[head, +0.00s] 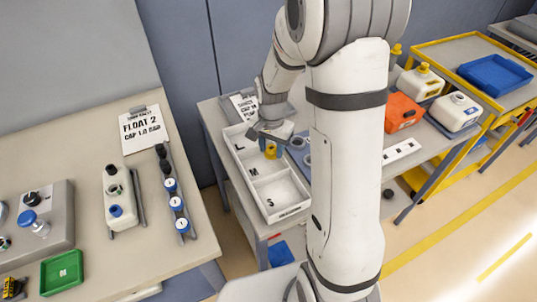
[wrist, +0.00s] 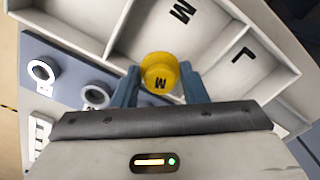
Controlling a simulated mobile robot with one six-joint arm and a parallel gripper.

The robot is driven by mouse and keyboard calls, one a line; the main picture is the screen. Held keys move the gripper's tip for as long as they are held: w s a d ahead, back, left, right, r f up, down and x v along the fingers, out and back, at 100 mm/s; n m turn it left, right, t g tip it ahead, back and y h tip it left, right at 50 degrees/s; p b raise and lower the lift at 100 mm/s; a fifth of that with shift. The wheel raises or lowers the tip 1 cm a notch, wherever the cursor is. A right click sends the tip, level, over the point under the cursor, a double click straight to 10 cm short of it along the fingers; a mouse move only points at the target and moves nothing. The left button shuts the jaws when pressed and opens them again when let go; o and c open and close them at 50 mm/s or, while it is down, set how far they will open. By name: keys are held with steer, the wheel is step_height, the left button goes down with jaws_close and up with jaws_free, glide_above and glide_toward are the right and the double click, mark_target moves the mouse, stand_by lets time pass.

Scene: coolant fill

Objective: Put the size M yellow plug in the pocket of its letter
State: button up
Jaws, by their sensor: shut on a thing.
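The yellow plug (wrist: 159,73) shows the letter M on its face in the wrist view, held between the two blue fingers of my gripper (wrist: 160,85). In the head view my gripper (head: 272,148) holds the plug (head: 271,151) over the white tray. The white tray (head: 290,213) has pockets marked L, M and S in a row. In the wrist view the plug overlaps the pocket with the letter M (wrist: 181,11), and the L pocket (wrist: 242,55) is to its right. I cannot tell how high the plug is above the tray floor.
A blue-grey plate with round white rings (wrist: 42,71) lies beside the tray. An orange canister (head: 402,113) and white canisters stand to the right on the same bench. A separate bench at left holds a green tray (head: 62,271) and bottles.

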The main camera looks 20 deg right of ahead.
mark_target(271, 156)
steer(key=shift+s+f, duration=0.2)
steer(key=shift+f, duration=1.55)
steer(key=shift+f, duration=0.1)
steer(key=shift+f, duration=0.2)
steer(key=o, duration=0.7)
steer(key=shift+r, duration=0.15)
